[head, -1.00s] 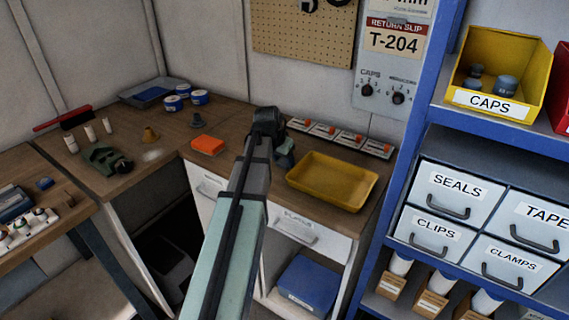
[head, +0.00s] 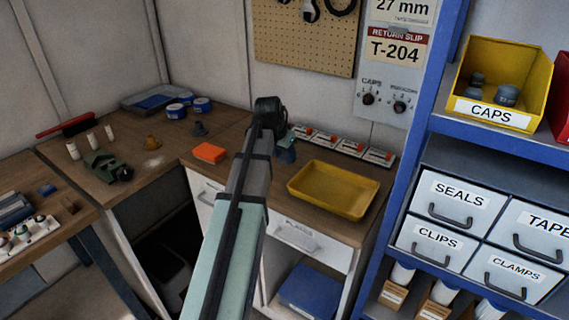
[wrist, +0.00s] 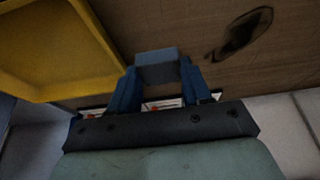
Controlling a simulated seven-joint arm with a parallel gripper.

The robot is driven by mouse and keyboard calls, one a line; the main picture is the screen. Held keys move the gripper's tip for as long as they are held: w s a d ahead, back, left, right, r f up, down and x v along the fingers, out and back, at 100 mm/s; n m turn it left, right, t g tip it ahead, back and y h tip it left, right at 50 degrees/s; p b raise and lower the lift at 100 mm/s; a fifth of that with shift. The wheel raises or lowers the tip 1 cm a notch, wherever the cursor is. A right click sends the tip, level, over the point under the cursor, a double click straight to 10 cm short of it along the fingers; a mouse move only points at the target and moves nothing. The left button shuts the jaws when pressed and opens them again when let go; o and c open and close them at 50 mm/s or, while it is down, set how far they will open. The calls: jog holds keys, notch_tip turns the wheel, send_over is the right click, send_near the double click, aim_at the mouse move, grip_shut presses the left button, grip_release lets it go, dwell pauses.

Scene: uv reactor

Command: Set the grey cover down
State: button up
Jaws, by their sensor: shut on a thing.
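My gripper (wrist: 157,74) has its blue fingers closed on a small grey-blue block, the grey cover (wrist: 157,58), in the wrist view. The cover shows above the wooden bench top (wrist: 185,25); I cannot tell whether it touches the wood. In the head view my gripper (head: 286,152) is partly hidden behind my arm, over the bench left of the yellow tray (head: 333,191). The cover cannot be made out clearly there. The tray also shows at the left of the wrist view (wrist: 112,45).
A row of small white units with orange parts (head: 325,140) lines the back of the bench. A dark oval patch (wrist: 238,33) shows on the wood. The blue shelf (head: 400,190) stands at right.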

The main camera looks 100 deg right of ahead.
aim_at(284, 157)
jog(key=shift+r, duration=2.3)
